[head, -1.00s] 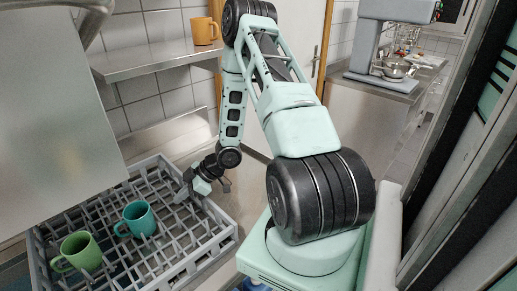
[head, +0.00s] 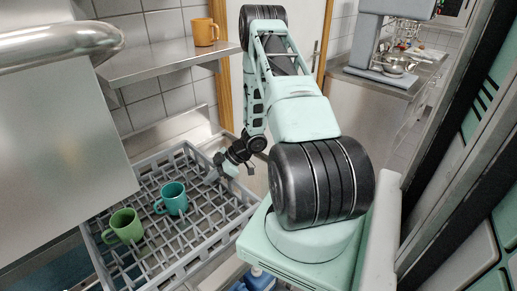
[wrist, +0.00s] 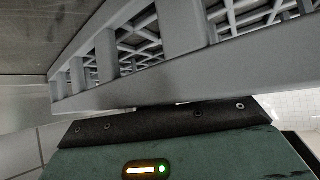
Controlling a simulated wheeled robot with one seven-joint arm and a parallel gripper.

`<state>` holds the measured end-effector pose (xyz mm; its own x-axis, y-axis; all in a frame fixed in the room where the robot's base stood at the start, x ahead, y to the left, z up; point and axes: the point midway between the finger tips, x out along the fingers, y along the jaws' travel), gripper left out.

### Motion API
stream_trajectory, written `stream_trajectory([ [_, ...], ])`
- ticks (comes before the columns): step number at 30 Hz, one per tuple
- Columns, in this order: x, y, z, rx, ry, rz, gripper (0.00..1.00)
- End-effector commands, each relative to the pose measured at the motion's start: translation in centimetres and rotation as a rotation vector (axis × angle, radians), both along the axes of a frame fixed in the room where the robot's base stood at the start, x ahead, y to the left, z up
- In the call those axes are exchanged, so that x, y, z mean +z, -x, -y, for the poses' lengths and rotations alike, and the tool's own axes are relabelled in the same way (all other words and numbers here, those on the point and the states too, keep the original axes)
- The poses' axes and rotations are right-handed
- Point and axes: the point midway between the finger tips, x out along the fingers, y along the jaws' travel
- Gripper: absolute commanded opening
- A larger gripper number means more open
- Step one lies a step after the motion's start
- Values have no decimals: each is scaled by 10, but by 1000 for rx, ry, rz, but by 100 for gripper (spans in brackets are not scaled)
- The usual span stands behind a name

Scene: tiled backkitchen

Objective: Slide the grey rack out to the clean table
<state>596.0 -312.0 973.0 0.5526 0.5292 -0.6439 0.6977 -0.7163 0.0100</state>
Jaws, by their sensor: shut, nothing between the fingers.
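The grey rack (head: 214,232) is an open grid tray in the lower left of the head view, its left part close to the steel hood. It holds a green mug (head: 125,227) and a teal mug (head: 174,199), both upright. My gripper (head: 214,174) is shut with nothing between its fingers, at the rack's far right part. Its fingertips are small there, and I cannot tell exactly how they touch. In the wrist view the rack's slotted side wall (wrist: 190,82) is right in front of the gripper body. A strip of metal table (head: 257,181) shows right of the rack, mostly hidden by my arm.
A steel hood (head: 60,150) with a bar handle (head: 60,42) fills the upper left. A wall shelf (head: 150,62) with an orange mug (head: 206,33) is above the rack's far side. A mixer (head: 385,40) stands on a far counter.

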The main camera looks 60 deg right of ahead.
Motion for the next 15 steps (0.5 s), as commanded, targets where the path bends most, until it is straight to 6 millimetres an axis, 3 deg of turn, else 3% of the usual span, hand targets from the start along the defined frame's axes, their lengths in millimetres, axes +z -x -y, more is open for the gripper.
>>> stream_trajectory([
  [1,-12,10,14,-14,20,-28,0],
  [15,-13,25,61,-15,19,-29,0],
])
